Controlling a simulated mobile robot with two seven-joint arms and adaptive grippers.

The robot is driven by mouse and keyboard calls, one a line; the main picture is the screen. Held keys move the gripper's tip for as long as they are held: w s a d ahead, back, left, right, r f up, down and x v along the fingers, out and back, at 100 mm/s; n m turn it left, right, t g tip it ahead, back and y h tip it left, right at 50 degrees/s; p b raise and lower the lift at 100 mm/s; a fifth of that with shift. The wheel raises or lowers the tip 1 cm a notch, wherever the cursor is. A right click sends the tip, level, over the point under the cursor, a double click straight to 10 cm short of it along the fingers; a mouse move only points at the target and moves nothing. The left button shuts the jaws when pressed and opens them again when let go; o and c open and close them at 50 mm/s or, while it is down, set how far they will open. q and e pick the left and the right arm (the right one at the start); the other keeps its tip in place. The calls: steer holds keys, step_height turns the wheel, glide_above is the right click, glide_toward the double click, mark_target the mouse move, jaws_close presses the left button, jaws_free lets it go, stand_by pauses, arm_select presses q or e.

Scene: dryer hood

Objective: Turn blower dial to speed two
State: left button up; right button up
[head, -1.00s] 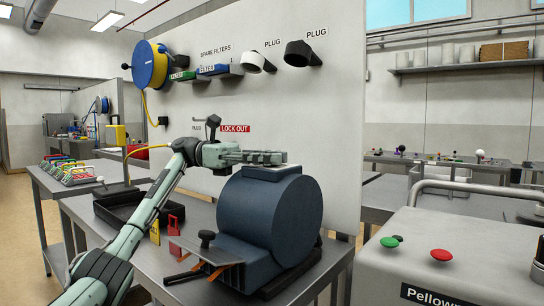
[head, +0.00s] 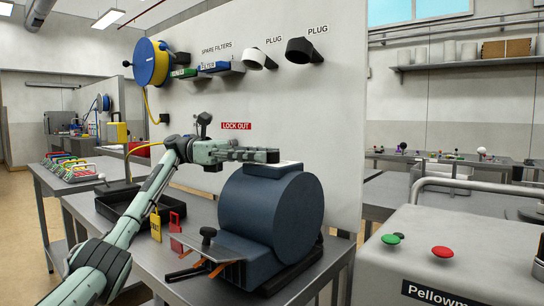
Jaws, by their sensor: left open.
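My left gripper (head: 272,156) is open and empty. It points right, just above the panel's far left part, and I cannot tell whether it touches anything. My right gripper is out of view.
A black tray (head: 120,205), a yellow tag (head: 155,226) and a red tag (head: 175,229) are left of the blower. A black knob (head: 208,234) stands at its front. The wall panel (head: 345,130) rises behind. A machine with green and red buttons (head: 441,252) fills the right.

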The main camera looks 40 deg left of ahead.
arm_select(q)
steer(key=a, duration=0.4)
steer(key=shift+s+a, duration=0.1)
steer(key=shift+s, duration=0.3)
steer(key=shift+a, duration=0.1)
